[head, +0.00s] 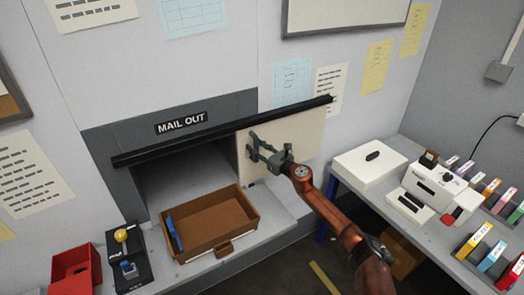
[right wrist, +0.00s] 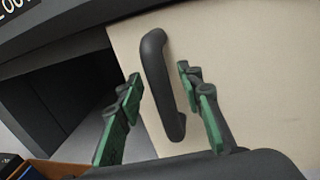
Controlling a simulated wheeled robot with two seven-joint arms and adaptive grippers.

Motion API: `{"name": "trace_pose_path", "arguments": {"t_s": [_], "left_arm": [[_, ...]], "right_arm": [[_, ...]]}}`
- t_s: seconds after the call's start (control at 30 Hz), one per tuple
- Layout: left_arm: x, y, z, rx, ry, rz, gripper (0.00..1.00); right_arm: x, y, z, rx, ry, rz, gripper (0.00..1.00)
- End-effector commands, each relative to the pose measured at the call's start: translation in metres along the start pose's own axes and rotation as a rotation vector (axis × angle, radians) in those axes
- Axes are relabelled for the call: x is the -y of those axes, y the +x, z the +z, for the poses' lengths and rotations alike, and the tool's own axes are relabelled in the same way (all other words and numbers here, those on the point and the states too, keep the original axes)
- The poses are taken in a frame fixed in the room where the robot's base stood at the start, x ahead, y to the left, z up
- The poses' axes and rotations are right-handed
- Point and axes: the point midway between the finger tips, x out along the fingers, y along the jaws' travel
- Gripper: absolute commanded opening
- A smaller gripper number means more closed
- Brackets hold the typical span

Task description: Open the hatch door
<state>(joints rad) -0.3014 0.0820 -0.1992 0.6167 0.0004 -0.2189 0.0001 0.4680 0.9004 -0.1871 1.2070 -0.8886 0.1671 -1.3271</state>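The hatch door (head: 308,132) is a cream panel hanging from a black rail (head: 225,131). It stands at the right side, and the dark hatch opening (head: 185,175) under the MAIL OUT sign (head: 181,122) is uncovered to its left. My right gripper (head: 254,147) is at the door's left part. In the right wrist view the door's black handle (right wrist: 162,88) stands between the fingers of the gripper (right wrist: 160,76), with gaps on both sides. The fingers are open and not closed on it. In the head view the gripper hides the handle. My left gripper is not in view.
A brown tray (head: 242,204) with a blue item (head: 174,233) sits on the ledge before the opening. A red box (head: 75,270) and a black unit with a yellow knob (head: 121,235) stand left. A right-hand table (head: 345,180) carries a white box (head: 369,163) and several coloured cartridges.

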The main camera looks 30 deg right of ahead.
Motion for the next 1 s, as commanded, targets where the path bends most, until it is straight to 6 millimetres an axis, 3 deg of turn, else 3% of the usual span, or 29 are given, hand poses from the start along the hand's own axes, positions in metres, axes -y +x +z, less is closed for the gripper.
{"name": "trace_pose_path", "arguments": {"t_s": [0.6, 0.8, 1.0], "left_arm": [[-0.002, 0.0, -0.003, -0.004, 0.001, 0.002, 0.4], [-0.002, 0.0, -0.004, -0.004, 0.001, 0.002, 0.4], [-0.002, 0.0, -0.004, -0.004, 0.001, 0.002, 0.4]], "right_arm": [[0.001, -0.102, -0.001, -0.002, -0.001, -0.001, 0.34], [0.001, -0.116, 0.0, -0.001, 0.0, -0.001, 0.34], [0.0, -0.117, 0.001, 0.001, 0.0, 0.0, 0.34]]}}
